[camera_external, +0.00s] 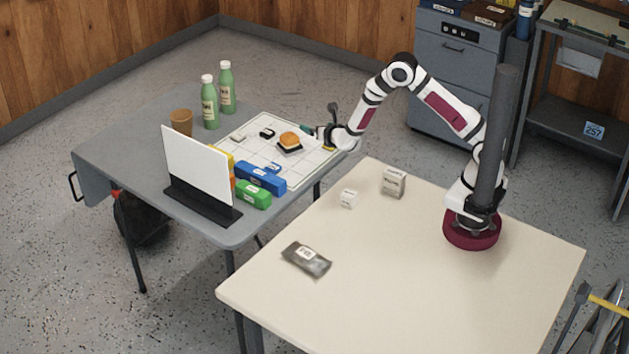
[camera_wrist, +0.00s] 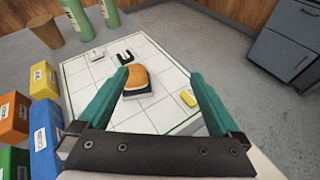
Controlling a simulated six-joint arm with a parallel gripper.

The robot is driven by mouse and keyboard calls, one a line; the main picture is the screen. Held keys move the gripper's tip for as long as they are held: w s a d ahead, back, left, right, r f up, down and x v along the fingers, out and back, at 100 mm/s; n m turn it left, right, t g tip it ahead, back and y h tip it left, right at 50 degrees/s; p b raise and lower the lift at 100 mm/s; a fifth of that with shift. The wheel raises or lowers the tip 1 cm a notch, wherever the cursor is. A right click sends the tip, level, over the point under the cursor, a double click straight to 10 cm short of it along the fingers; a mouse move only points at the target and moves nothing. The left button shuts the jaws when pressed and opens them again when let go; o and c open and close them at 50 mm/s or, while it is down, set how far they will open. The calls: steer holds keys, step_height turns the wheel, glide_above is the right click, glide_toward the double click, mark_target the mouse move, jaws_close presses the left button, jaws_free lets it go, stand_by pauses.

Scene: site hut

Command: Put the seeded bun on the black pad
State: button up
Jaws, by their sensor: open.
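A round orange-brown bun (camera_external: 290,139) sits on a dark, low block that looks like the black pad (camera_external: 290,151), on a white gridded board (camera_external: 272,165). In the wrist view the bun (camera_wrist: 138,76) rests on top of the dark pad (camera_wrist: 138,94), with a pale edge visible. Seeds are too small to make out. My gripper (camera_external: 327,132) is over the board's right edge, to the right of the bun. In the wrist view my gripper (camera_wrist: 160,75) is open, with its green fingers wide apart and nothing held; the bun appears between them, ahead.
A black U-shaped piece (camera_wrist: 125,57), a small white piece (camera_wrist: 95,55) and a yellow piece (camera_wrist: 188,98) lie on the board. Blue (camera_external: 260,178) and green (camera_external: 253,195) boxes, a white upright panel (camera_external: 197,167), a brown cup (camera_external: 181,122) and two green bottles (camera_external: 209,102) stand left.

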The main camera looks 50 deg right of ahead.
steer(key=s+d+r+m+g+h, duration=0.2)
steer(key=s+d+r+m+g, duration=0.2)
steer(key=s+d+r+m, duration=0.3)
steer(key=s+d+r+m+g+h, duration=0.2)
steer(key=s+d+r+m+g, duration=0.25)
steer(key=s+m, duration=0.4)
steer(key=s+m+g+y, duration=0.3)
steer(key=s+m, duration=0.4)
steer(key=s, duration=0.5)
steer(key=s+a+m+y, duration=1)
steer(key=s+a+m, duration=0.1)
steer(key=s+a, duration=0.3)
steer(key=shift+a, duration=0.85)
